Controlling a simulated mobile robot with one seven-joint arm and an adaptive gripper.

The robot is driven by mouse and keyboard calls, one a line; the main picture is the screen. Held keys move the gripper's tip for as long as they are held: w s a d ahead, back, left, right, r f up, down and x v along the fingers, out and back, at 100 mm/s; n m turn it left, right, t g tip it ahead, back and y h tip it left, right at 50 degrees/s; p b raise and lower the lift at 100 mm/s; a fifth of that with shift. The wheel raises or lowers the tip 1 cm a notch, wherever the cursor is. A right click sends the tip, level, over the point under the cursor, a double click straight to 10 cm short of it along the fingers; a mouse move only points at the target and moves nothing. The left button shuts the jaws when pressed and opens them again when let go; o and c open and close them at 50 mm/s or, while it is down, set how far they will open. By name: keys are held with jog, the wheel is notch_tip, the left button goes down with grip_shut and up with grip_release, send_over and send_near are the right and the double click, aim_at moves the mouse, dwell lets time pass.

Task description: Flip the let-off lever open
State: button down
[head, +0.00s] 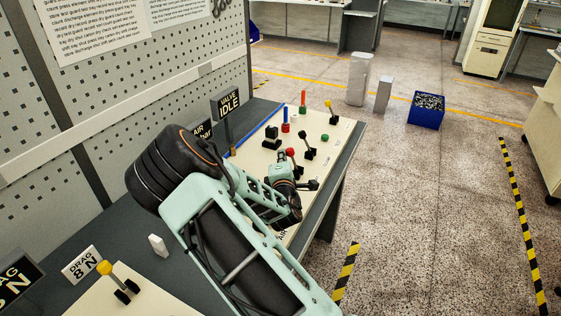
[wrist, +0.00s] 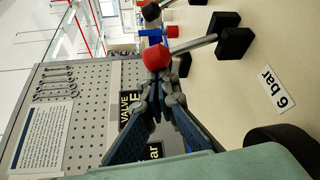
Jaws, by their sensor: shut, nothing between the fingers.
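No label reading let-off shows, so I cannot tell which lever is meant. A lever with a red ball knob (wrist: 157,57) on a metal rod and black blocks is nearest my gripper (wrist: 163,90). The shut fingertips are just beside the red knob in the wrist view; whether they touch it is unclear. A black-knobbed lever (head: 308,142) and a yellow-knobbed lever (head: 329,110) stand farther along the panel. Another yellow-knobbed lever (head: 105,268) stands at lower left.
The cream panel (head: 338,128) also carries a green button (head: 325,137), a red-blue part (head: 286,126) and an orange post (head: 303,98). A VALVE IDLE sign (head: 229,102) stands behind. A 6 bar label (wrist: 272,89) lies nearby. The floor at right holds a blue crate (head: 426,119).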

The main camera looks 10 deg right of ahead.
aim_at(291, 154)
jog(key=s+d+m+t+b, duration=0.1)
jog(key=b, duration=0.3)
jog(key=d+m+t+b, duration=0.1)
jog(key=m+b, duration=0.1)
jog(key=b, duration=0.1)
jog(key=shift+s+d+m+b, duration=0.25)
jog(key=shift+s+m+b, duration=0.05)
jog(key=shift+s+b, duration=0.05)
jog(key=m+b, duration=0.1)
jog(key=b, duration=0.1)
jog(key=s+d+m+t+h+b, duration=0.1)
jog(key=m+b, duration=0.1)
jog(key=b, duration=0.1)
jog(key=d+m+b, duration=0.1)
jog(key=b, duration=0.1)
jog(key=shift+s+d+r+m+t, duration=0.15)
jog(key=shift+s+r+m+t, duration=0.15)
jog(key=shift+s+t, duration=0.1)
jog(key=shift+s+d+b, duration=0.2)
jog(key=shift+d+b, duration=0.1)
jog(key=shift+b, duration=0.5)
jog(key=shift+s+d+f, duration=0.1)
jog(key=shift+d, duration=0.05)
jog(key=shift+s, duration=0.1)
